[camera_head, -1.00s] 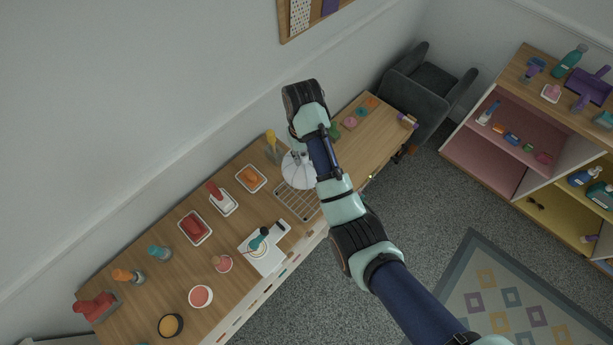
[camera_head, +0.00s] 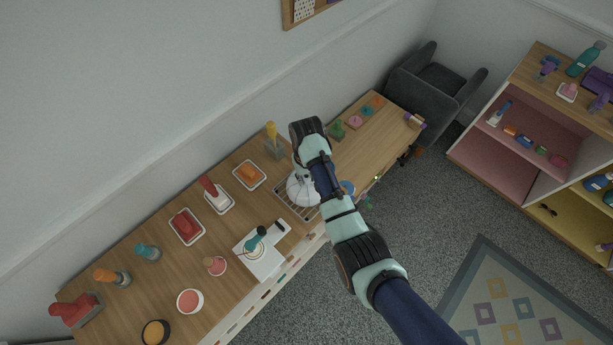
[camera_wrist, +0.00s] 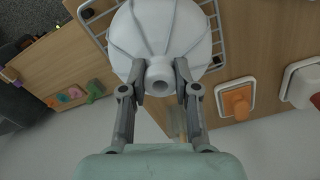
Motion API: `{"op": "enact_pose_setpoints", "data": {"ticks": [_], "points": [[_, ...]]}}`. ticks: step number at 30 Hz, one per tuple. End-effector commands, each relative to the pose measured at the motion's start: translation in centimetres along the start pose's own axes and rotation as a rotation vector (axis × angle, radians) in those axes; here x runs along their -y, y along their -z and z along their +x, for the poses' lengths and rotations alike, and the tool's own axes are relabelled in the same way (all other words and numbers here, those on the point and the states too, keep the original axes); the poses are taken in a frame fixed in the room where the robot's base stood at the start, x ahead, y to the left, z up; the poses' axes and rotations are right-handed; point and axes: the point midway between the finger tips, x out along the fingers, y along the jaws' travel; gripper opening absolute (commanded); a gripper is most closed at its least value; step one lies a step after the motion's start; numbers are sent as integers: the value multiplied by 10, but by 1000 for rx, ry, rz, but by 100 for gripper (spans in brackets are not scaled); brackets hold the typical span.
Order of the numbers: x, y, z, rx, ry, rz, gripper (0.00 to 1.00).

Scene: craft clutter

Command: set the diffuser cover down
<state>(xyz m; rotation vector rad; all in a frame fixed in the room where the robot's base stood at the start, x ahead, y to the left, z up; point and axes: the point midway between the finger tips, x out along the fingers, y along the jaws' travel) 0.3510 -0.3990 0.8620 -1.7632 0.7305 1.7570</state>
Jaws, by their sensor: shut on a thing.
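The diffuser cover (camera_wrist: 160,35) is a white, ribbed dome with a short round neck. In the wrist view my gripper (camera_wrist: 160,78) is shut on that neck, one finger on each side. In the head view the cover (camera_head: 299,190) shows beside my forearm, over the wire rack (camera_head: 283,197), and my arm hides part of it. The rack's bars (camera_wrist: 92,18) also show around the cover in the wrist view. I cannot tell whether the cover touches the rack.
A white scale-like device (camera_head: 259,257) with a teal-handled tool stands left of the rack. A yellow-topped tool in a grey holder (camera_head: 274,149) stands behind it. Several trays and pots fill the table's left part. The table (camera_head: 374,138) is mostly clear to the right.

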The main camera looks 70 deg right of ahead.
Motion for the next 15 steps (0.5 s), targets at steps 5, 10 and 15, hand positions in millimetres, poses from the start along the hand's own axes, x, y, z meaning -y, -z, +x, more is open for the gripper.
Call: {"op": "enact_pose_setpoints", "data": {"ticks": [5, 10, 15], "points": [[0, 0, 0, -1, 0, 0, 0], [0, 0, 2, -1, 0, 0, 43], [0, 0, 2, 0, 0, 0, 55]]}}
